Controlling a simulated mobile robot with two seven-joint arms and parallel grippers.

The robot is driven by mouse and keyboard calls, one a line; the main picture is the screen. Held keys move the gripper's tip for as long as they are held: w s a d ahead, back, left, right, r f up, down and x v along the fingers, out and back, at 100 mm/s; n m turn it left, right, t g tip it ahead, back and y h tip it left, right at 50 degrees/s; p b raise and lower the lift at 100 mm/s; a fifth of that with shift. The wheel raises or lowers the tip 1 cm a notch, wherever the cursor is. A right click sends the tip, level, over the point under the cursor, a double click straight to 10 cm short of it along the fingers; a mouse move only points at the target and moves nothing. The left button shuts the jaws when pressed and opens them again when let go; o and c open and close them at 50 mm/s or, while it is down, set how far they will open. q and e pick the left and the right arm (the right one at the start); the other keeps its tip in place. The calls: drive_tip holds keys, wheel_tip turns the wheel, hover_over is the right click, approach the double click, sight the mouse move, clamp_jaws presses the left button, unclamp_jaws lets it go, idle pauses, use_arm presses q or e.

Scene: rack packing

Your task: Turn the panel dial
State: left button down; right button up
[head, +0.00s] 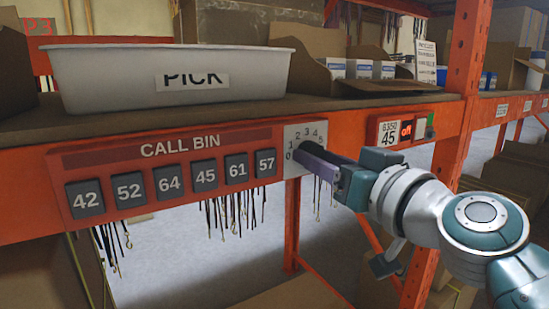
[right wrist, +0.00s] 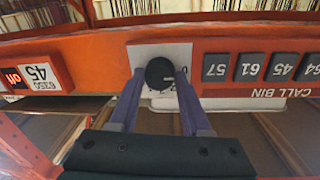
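The dial's white scale plate (head: 305,133), marked 0 to 5, sits at the right end of the red CALL BIN panel (head: 170,138). The black round dial knob (right wrist: 160,73) shows in the right wrist view, with a pale pointer mark near its lower right edge. My right gripper (head: 308,152) is in front of the plate. In the wrist view its purple fingers (right wrist: 160,80) stand open on either side of the knob, with a narrow gap seeming to remain. My left gripper is not in view.
Numbered keys (head: 129,190) line the panel left of the dial. A small display box (head: 398,130) reads 45 and "off", with a green button beside it. A PICK bin (head: 170,78) and cartons stand on the shelf above. Hooks and cords hang below the beam.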

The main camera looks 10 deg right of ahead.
clamp_jaws()
drive_tip(key=shift+m, duration=0.3)
drive_tip(key=m+p, duration=0.1)
drive_tip(key=m, duration=0.2)
drive_tip(key=shift+r+m, duration=0.15)
drive_tip(key=shift+m, duration=0.25)
drive_tip(key=m+p, duration=0.1)
drive_tip(key=m, duration=0.3)
drive_tip(key=shift+g+p, duration=0.35)
drive_tip(key=shift+g, duration=0.05)
drive_tip(key=m+p, duration=0.1)
drive_tip(key=m, duration=0.3)
drive_tip(key=shift+d+y, duration=0.1)
drive_tip(key=shift+y, duration=0.3)
drive_tip(key=m, duration=0.4)
drive_tip(key=shift+g, duration=0.3)
drive_tip(key=shift+m+p, duration=0.3)
